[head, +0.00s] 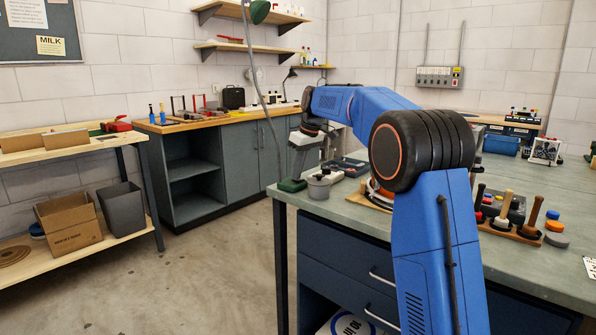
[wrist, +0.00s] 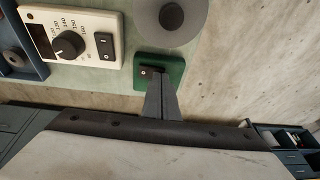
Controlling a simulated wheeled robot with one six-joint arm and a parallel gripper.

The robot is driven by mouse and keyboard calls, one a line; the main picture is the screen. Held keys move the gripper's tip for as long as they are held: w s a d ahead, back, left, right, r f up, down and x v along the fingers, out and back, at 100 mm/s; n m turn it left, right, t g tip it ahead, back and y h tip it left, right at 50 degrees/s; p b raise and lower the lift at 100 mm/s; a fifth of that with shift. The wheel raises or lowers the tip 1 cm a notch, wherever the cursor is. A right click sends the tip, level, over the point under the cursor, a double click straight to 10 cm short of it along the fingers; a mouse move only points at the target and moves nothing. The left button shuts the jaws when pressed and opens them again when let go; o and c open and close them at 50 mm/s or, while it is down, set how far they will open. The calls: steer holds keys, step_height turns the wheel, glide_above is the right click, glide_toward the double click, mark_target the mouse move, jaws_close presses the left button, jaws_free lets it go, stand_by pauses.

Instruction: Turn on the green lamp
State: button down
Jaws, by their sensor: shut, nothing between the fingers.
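The green lamp's shade (head: 259,12) hangs at the top of the head view on a thin grey stem; no glow shows on it. Its green base (head: 291,185) sits at the near left corner of the bench. In the wrist view the base (wrist: 177,68) carries a small dark rocker switch (wrist: 145,72). My gripper (wrist: 159,78) is shut and empty, its fingertips over the base just right of the switch. I cannot tell whether they touch it. In the head view my gripper's tips are hard to make out beside the base.
Wooden-handled tools (head: 503,208) stand in a rack farther right on the bench (head: 480,258). Floor beyond the edge is clear.

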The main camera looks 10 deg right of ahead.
steer(key=shift+a+f, duration=0.1)
steer(key=shift+f, duration=0.1)
stand_by(0.3)
steer(key=shift+w+d+r, duration=0.25)
steer(key=shift+w+d, duration=0.15)
steer(key=shift+d, duration=0.25)
